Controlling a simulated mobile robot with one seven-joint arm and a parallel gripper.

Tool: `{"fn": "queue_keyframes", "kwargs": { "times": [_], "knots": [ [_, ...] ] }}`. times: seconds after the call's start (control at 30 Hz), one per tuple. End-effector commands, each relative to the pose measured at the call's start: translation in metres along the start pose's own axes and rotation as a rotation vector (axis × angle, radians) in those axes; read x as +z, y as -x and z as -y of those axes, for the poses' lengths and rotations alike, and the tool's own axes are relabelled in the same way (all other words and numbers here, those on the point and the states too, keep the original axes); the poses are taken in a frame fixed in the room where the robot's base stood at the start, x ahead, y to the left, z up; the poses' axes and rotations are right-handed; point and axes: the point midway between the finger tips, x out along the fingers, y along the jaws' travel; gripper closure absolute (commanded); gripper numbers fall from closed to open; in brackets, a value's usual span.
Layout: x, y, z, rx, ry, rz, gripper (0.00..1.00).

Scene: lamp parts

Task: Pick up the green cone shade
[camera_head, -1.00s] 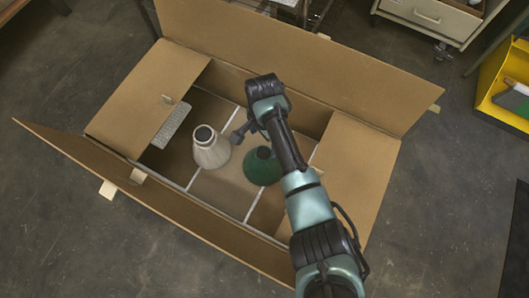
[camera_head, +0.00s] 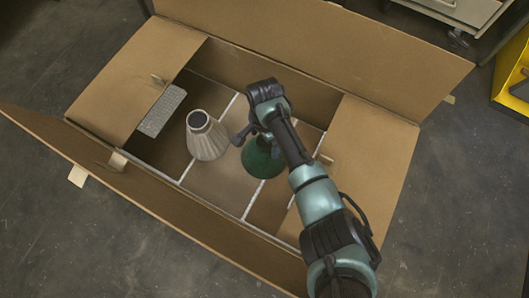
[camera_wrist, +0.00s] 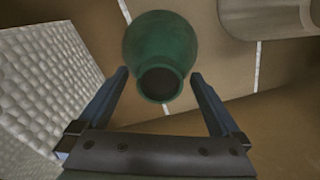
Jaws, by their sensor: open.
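The green cone shade (camera_head: 262,160) stands in the open cardboard box (camera_head: 290,52), partly hidden behind my arm in the head view. In the wrist view the green cone shade (camera_wrist: 160,52) shows its dark round opening toward my gripper. My gripper (camera_wrist: 158,76) is open and empty, with one finger on each side of the shade's narrow end. I cannot tell how far above the shade the fingertips are. In the head view the fingers are mostly hidden by the wrist.
A pale ribbed cone shade (camera_head: 206,137) stands left of the green one; its side shows in the wrist view (camera_wrist: 262,18). A white textured surface (camera_wrist: 45,90) is close by in the wrist view. Box flaps surround the opening.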

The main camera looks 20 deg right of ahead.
Motion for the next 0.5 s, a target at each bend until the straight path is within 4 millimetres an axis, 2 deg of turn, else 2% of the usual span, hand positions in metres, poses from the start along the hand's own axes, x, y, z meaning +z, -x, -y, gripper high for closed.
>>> {"fn": "queue_keyframes", "kwargs": {
  "times": [0.03,0.1,0.43,0.5],
  "knots": [
    [-0.0005,-0.0100,-0.0004,0.001,0.000,-0.001,0.00],
    [-0.0003,-0.0137,-0.0004,0.002,0.000,-0.001,0.00],
    [0.0003,-0.0144,-0.0004,0.001,0.000,0.000,0.00],
    [0.0003,-0.0144,-0.0004,0.001,0.000,0.000,0.13]
  ]
}}
